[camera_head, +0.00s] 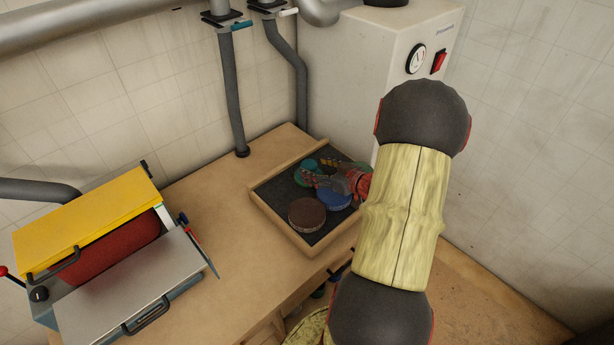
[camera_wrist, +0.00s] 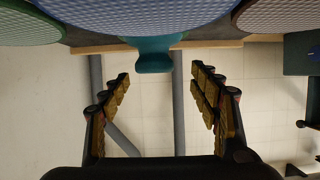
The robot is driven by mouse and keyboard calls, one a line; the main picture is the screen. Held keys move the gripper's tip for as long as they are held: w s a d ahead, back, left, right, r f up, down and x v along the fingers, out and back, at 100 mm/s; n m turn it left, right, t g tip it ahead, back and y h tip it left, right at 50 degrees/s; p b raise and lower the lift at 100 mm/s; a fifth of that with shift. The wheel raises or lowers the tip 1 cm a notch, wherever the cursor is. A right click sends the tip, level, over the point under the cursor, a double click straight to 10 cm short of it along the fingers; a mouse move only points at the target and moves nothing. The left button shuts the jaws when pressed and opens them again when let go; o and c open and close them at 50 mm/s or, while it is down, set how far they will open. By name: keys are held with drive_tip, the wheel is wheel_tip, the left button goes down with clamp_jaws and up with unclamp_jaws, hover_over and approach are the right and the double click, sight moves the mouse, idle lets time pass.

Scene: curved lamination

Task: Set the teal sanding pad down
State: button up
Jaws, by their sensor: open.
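The teal sanding pad (camera_head: 309,164) sits in the dark-lined tray (camera_head: 277,224), near its back left, partly hidden by my gripper in the head view. In the wrist view the teal pad (camera_wrist: 152,55) shows as a knob-like shape at top centre, just past the fingertips and between their lines. My gripper (camera_head: 322,172) is low over the tray. Its fingers are spread with nothing between them in the wrist view (camera_wrist: 160,78). Whether the pad's underside lies flat is hidden.
A blue disc (camera_head: 334,199), a brown disc (camera_head: 306,214) and a green disc (camera_head: 300,178) crowd the tray around my gripper. A grey cabinet (camera_head: 388,50) stands behind the tray. A yellow-topped drum machine (camera_head: 90,225) is at left, with bare bench (camera_head: 215,215) between.

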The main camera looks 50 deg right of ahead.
sight(310, 165)
drive_tip(key=x, duration=0.1)
drive_tip(key=b+x, duration=0.2)
drive_tip(key=x, duration=0.1)
drive_tip(key=shift+d+f, duration=0.3)
drive_tip(key=shift+d, duration=0.1)
drive_tip(key=shift+w+b, duration=0.35)
drive_tip(key=shift+w, duration=0.05)
drive_tip(key=shift+d, duration=0.1)
drive_tip(key=c, duration=1.4)
drive_tip(key=shift+r, duration=0.15)
